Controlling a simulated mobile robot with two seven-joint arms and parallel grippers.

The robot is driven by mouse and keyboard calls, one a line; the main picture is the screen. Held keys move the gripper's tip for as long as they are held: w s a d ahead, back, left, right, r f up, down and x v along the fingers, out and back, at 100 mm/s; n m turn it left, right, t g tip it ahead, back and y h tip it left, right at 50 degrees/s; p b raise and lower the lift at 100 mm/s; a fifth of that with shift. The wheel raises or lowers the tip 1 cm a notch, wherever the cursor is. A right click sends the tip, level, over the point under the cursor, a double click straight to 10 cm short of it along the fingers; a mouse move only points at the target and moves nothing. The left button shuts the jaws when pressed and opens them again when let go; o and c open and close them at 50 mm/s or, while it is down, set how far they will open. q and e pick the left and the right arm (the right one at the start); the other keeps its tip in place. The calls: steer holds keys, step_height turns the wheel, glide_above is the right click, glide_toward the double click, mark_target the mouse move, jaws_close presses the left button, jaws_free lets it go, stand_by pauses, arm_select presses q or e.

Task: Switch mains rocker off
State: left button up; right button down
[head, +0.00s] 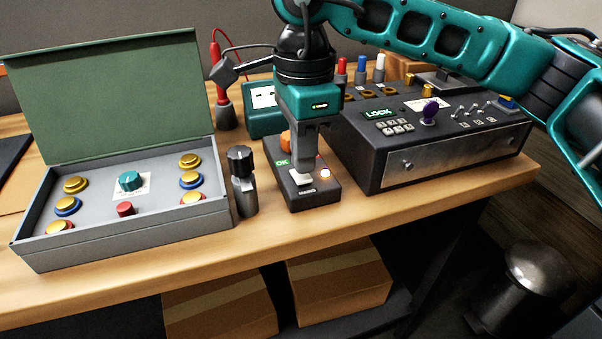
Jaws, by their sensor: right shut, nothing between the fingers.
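The mains rocker (299,180) is a pale switch near the front of a small black box (318,196) on the wooden table. The box also carries a green OK display (282,162), an orange knob (285,140) and a small lit lamp (325,173). My right gripper (304,168) points straight down over the box, shut and empty. Its fingertips are at the rocker's back edge; I cannot tell whether they touch it. The fingers hide part of the box top. I cannot read which way the rocker is tilted. My left gripper is not in view.
An open grey case (135,238) with a green lid stands left, and a dark bottle-like tool (242,182) stands between it and the box. A black console (430,150) with a LOCK display stands close on the right. The table's front edge is near.

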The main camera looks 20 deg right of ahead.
mark_target(303, 178)
steer(key=shift+f+b, duration=0.5)
steer(key=shift+f, duration=0.1)
steer(key=shift+f+b, duration=0.3)
steer(key=shift+f, duration=0.1)
steer(key=shift+r, duration=0.15)
steer(key=shift+r+p, duration=2.3)
steer(key=shift+r, duration=1.15)
